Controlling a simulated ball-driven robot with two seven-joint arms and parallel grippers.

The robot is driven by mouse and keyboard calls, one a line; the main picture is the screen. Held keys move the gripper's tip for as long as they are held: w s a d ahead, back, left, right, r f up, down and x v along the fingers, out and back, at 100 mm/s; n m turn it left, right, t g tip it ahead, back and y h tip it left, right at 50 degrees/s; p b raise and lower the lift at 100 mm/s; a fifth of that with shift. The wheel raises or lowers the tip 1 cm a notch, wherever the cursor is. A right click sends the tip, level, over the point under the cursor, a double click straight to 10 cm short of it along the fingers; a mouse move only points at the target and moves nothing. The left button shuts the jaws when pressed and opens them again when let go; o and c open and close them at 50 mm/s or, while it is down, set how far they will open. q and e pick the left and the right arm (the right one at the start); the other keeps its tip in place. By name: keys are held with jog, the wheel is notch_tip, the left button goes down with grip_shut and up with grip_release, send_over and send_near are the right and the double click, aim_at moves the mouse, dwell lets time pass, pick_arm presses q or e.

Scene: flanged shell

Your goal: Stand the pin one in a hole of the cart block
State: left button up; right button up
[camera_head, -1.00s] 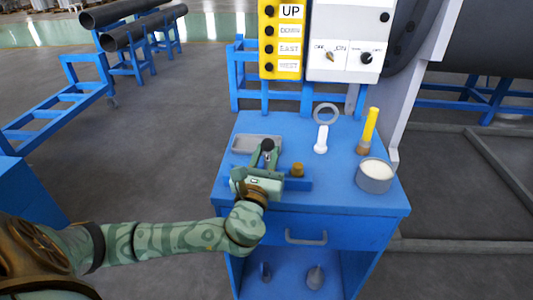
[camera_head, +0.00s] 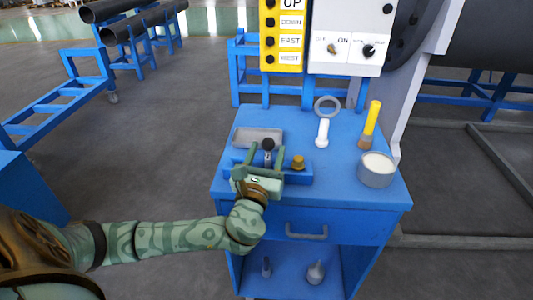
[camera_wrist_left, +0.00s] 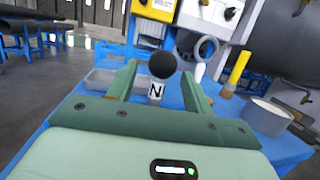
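A pin with a black ball head (camera_head: 268,144) stands upright at the blue cart block (camera_head: 302,179). It also shows in the left wrist view (camera_wrist_left: 162,65), with a white label marked N below the ball. My left gripper (camera_head: 266,149) is open, with one finger on each side of the pin and gaps between. Its fingers also show in the left wrist view (camera_wrist_left: 160,72). A brass-coloured knob (camera_head: 298,162) stands at the right part of the block. The pin's foot and its hole are hidden by my gripper. My right gripper is not in view.
On the blue cart (camera_head: 340,195) are a grey tray (camera_head: 258,136), a white pin-like piece (camera_head: 322,132), a grey ring (camera_head: 327,106), a yellow-handled tool (camera_head: 371,125) and a round tin (camera_head: 377,170). A control panel (camera_head: 345,38) stands behind. The cart's middle right is clear.

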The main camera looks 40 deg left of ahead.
pick_arm(q)
jog(key=p+v, duration=0.3)
jog(key=v, duration=1.3)
jog(key=shift+s, duration=0.2)
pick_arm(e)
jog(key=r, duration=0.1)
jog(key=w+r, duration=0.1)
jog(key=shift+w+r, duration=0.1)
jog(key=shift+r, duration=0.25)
pick_arm(q)
jog(key=shift+f, duration=0.1)
